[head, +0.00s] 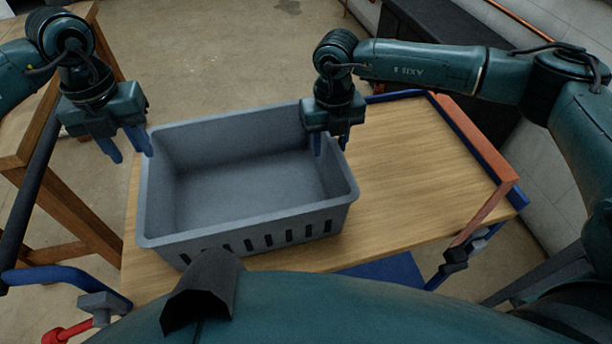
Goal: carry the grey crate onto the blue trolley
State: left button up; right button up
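The grey crate (250,218) is empty and sits upright on the left part of the wooden deck of the blue trolley (420,165). The trolley has blue edging and a blue handle. My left gripper (128,150) is open and empty, just off the crate's left wall at the far left corner. My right gripper (330,145) is at the crate's right wall near the far corner. One finger is inside the crate and the other outside, with a gap between them around the rim. The tips are partly hidden.
A wooden bench (60,190) stands at the left, close to the trolley. A reddish-brown rail (480,140) runs along the trolley's right end. A dark counter (440,30) stands at the back right. The right half of the deck is clear.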

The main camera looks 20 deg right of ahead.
notch_tip(320, 180, up, 9)
jog(key=shift+f, duration=0.1)
dwell(0.4)
jog(key=shift+f+b, duration=0.6)
pick_arm(q)
jog(key=a, duration=0.7)
